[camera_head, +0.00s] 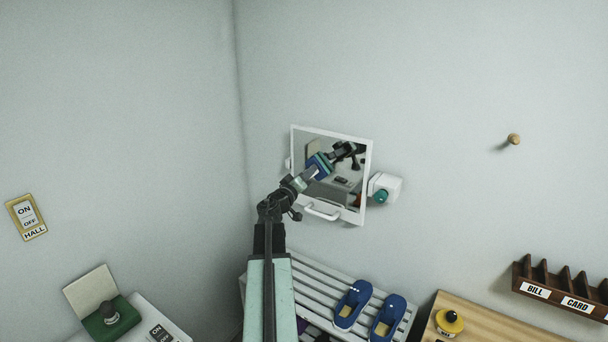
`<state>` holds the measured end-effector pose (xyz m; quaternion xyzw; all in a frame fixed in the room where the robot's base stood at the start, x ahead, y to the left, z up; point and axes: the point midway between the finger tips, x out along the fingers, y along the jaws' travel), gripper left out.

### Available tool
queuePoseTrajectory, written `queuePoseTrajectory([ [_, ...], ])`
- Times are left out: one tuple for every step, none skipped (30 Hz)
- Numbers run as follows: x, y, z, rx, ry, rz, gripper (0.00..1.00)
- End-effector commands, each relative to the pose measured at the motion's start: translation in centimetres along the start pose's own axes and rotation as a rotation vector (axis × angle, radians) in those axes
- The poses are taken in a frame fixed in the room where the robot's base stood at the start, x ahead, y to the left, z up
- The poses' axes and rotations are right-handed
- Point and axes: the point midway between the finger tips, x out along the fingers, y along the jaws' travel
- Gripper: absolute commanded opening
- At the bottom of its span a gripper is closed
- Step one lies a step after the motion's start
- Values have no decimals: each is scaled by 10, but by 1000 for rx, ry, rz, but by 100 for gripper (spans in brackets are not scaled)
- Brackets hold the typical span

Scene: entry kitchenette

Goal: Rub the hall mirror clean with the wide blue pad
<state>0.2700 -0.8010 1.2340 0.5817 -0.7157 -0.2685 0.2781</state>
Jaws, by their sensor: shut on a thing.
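The hall mirror (344,168) is a white-framed, slightly tilted square on the back wall, with a white handle at its lower left. My gripper (309,175) is shut on the wide blue pad (321,165), in front of the left part of the mirror. The pad's face is toward the glass; I cannot tell whether it touches. The mirror reflects my arm, the pad and parts of the room. The gripper's fingertips are small and partly hidden against the pad.
A white fixture with a teal knob (381,196) sits right of the mirror. Below are a slatted rack (315,290) with blue slippers (387,318), a wooden top (475,322) with a yellow object (449,321), and a letter rack (560,290). A wall peg (514,139) sticks out right.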

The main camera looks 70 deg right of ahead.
Motion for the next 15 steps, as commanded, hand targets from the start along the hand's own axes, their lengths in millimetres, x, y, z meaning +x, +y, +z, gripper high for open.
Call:
queuePoseTrajectory([
  [-1, 4, 4, 0, -1, 1, 0],
  [-1, 6, 6, 0, -1, 1, 0],
  [-1, 9, 9, 0, 0, 1, 0],
  [-1, 12, 12, 0, 0, 1, 0],
  [-1, 14, 14, 0, -1, 1, 0],
  [-1, 17, 17, 0, -1, 1, 0],
  [-1, 18, 18, 0, -1, 1, 0],
  [-1, 19, 19, 0, -1, 1, 0],
  [0, 20, 20, 0, -1, 1, 0],
  [0, 20, 20, 0, 0, 1, 0],
  [0, 20, 20, 0, 0, 0, 0],
  [0, 20, 20, 0, -1, 1, 0],
  [0, 20, 20, 0, -1, 1, 0],
  [0, 21, 21, 0, -1, 1, 0],
  [-1, 22, 22, 0, -1, 1, 0],
])
